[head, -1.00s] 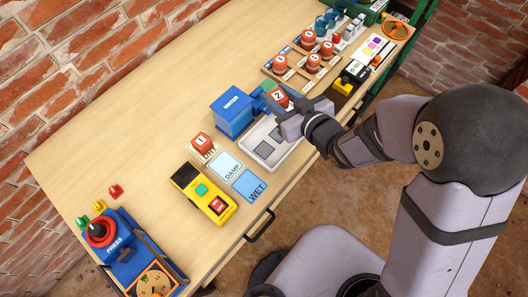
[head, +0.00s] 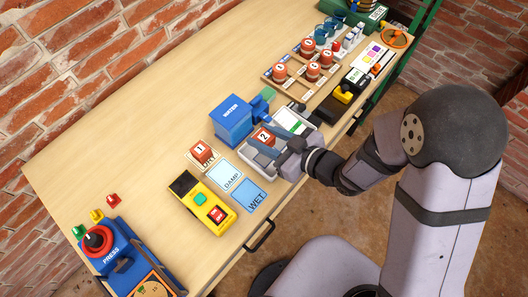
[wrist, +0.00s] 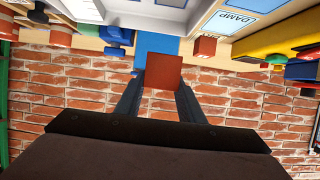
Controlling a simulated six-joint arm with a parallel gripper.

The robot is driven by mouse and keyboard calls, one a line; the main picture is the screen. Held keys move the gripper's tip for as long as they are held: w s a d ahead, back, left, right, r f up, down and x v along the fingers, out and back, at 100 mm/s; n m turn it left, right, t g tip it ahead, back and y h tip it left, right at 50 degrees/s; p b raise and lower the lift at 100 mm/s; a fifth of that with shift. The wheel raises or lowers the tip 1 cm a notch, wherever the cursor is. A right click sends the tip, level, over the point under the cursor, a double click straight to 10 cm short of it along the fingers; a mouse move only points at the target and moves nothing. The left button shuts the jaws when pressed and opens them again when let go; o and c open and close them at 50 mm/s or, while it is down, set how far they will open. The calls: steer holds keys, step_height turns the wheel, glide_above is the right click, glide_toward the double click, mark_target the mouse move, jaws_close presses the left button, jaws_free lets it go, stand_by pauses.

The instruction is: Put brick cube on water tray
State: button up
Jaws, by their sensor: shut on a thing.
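The brick cube (head: 264,137), red-brown with a white "2" label, is between the fingers of my gripper (head: 267,143), which is shut on it. In the wrist view the cube (wrist: 163,72) shows between the two dark fingertips (wrist: 162,88). The white-rimmed water tray (head: 289,174) lies in front of the blue WATER box (head: 232,121). The cube appears over the tray's back part in the head view. I cannot tell whether it touches the tray. My gripper and wrist hide part of the tray.
Another brick cube (head: 201,151), marked "1", stands on the DRY card. DAMP (head: 226,176) and WET (head: 249,195) cards lie left of the tray, beside a yellow meter (head: 204,203). A white-and-green item (head: 291,119) is right of the tray. The back left tabletop is clear.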

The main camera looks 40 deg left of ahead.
steer(key=shift+f, duration=4.15)
steer(key=shift+f, duration=0.15)
steer(key=o, duration=0.8)
steer(key=shift+o, duration=0.3)
